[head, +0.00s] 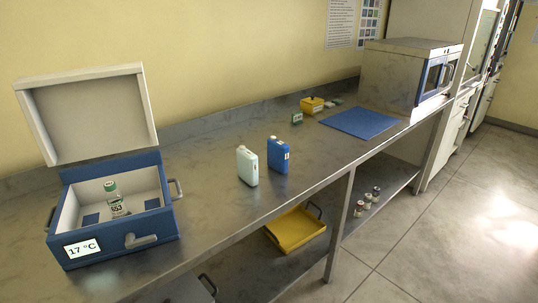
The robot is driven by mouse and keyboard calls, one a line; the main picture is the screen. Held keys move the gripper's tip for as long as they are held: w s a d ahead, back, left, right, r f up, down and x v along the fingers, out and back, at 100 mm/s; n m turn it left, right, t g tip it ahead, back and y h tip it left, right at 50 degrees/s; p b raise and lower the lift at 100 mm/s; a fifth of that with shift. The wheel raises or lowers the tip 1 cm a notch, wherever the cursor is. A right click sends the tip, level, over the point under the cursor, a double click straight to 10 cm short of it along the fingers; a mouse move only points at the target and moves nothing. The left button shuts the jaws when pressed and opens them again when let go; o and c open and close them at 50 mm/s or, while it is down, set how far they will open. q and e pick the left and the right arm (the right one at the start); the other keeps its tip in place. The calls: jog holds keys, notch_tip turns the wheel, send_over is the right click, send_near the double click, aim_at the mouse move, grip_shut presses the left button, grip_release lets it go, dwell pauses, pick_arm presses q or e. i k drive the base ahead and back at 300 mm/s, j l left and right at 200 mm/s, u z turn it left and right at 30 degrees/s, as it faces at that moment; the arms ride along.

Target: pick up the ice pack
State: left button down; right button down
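Two flat, bottle-shaped packs stand upright on the metal bench near its middle. One is a pale mint pack (247,166) and the other is a blue pack (278,155) just behind it to the right. Each has a small label on its side. I cannot tell from the picture which is the ice pack. They stand apart, with nothing on top of them. Neither of my grippers shows in the head view.
An open blue cooler box (160,222) reading 17 °C stands at left, holding a green-capped bottle (116,203). A blue mat (360,122), a yellow container (312,104) and an incubator (398,75) are farther back. A yellow tray (300,226) lies on the lower shelf.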

aim_at(247, 161)
jog(key=i+l, duration=0.4)
jog(key=i+l+u, duration=0.55)
jog(key=u, duration=1)
jog(key=k+l, duration=0.05)
